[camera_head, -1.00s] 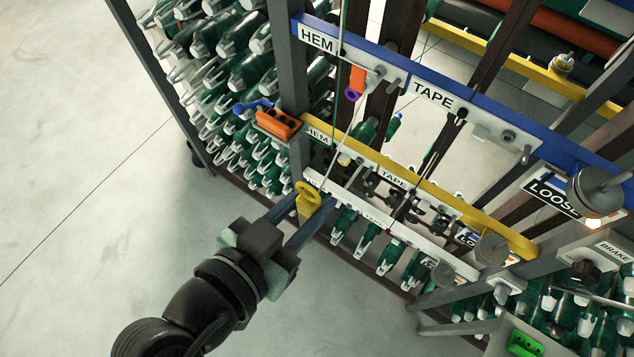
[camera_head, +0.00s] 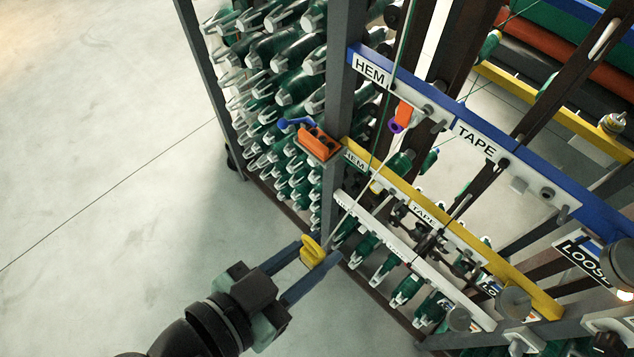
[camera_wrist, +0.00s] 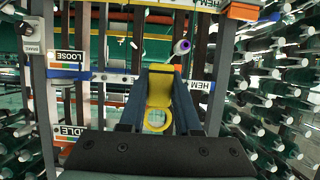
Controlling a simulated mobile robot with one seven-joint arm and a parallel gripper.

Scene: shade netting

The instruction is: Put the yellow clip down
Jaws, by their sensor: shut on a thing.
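The yellow clip (camera_head: 312,252) is held between the two blue-grey fingers of my gripper (camera_head: 315,257), in front of the lower left part of the rack. In the wrist view the clip (camera_wrist: 158,100) sits between the fingertips, with its ring end toward my palm. My gripper (camera_wrist: 160,85) is shut on it. In the head view the clip appears apart from the rack's post, but I cannot tell the exact gap. Its far end is partly hidden by the fingers.
An orange block with a blue lever (camera_head: 318,143) is on the rack's post. A blue HEM/TAPE rail (camera_head: 430,95) and a yellow rail (camera_head: 460,245) cross the rack. An orange clip with a purple ring (camera_head: 401,115) hangs above. Green bobbins (camera_head: 290,85) fill the left side. Open floor (camera_head: 100,200) lies left.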

